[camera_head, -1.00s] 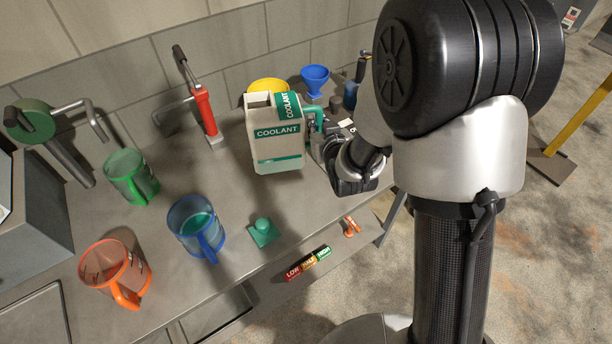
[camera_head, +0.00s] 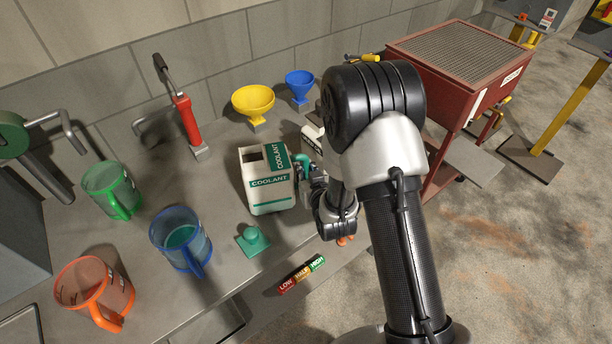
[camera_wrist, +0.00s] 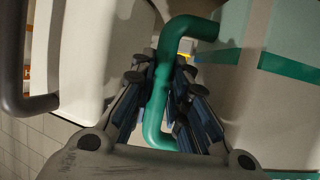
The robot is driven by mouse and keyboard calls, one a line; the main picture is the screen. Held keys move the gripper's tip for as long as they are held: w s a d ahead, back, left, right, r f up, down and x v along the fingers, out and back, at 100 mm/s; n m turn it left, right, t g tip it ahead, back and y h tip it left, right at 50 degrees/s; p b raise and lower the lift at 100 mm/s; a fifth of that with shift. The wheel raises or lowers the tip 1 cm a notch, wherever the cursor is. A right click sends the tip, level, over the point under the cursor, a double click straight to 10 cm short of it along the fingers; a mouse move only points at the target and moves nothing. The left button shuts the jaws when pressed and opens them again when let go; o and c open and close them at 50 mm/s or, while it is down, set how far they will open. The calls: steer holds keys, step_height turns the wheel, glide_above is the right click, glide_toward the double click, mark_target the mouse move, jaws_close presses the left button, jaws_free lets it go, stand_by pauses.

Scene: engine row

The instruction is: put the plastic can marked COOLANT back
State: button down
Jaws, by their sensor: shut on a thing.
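The white can marked COOLANT (camera_head: 270,198) is upright over the bench, with green bands and a green handle on its right side. I cannot tell whether its base touches the bench top. My gripper (camera_head: 309,180) is at its right side, partly hidden by my arm. In the wrist view my gripper (camera_wrist: 165,98) is shut on the can's green handle (camera_wrist: 158,110). The can's pale wall with a green band (camera_wrist: 235,75) fills the right of that view.
Another white container (camera_head: 311,143) stands close behind my gripper. A yellow funnel (camera_head: 253,103), a blue funnel (camera_head: 300,85) and a red pump (camera_head: 187,122) stand at the back. Green (camera_head: 112,190), blue (camera_head: 181,240) and orange (camera_head: 95,290) jugs stand left. A green square piece (camera_head: 253,241) lies in front.

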steer(key=shift+f, duration=0.6)
steer(key=shift+f+b, duration=0.15)
steer(key=shift+b, duration=0.15)
steer(key=c, duration=1.5)
jaws_free()
steer(key=shift+f, duration=0.1)
steer(key=shift+c, duration=0.2)
